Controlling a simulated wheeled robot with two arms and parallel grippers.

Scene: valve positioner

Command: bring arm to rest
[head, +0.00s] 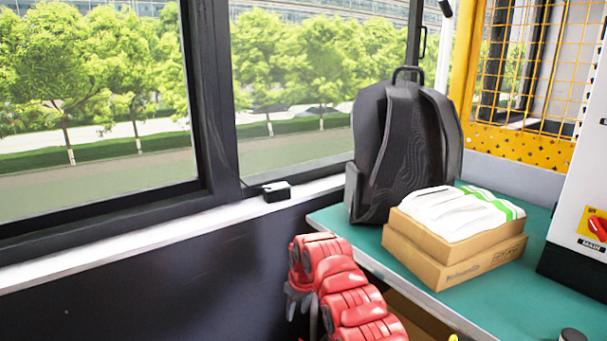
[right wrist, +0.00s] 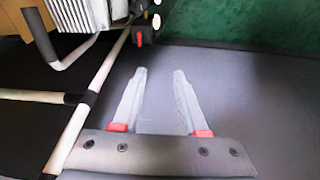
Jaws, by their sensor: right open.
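My red right arm shows at the bottom middle of the head view, beside the table's front left edge. Its grey right gripper (head: 297,303) hangs pointing down at the left end of the arm, partly hidden by the arm's links. In the right wrist view the right gripper (right wrist: 160,73) has two pale fingers with red bases, spread apart with nothing between them. My left arm and gripper are not in view.
A teal table (head: 478,305) holds a black backpack (head: 405,150), cardboard boxes (head: 450,262) with a white-green packet (head: 455,212), and a white cabinet (head: 580,190). Pale tubes (right wrist: 95,85) show left in the wrist view. The dark wall (head: 150,290) left of my arm is bare.

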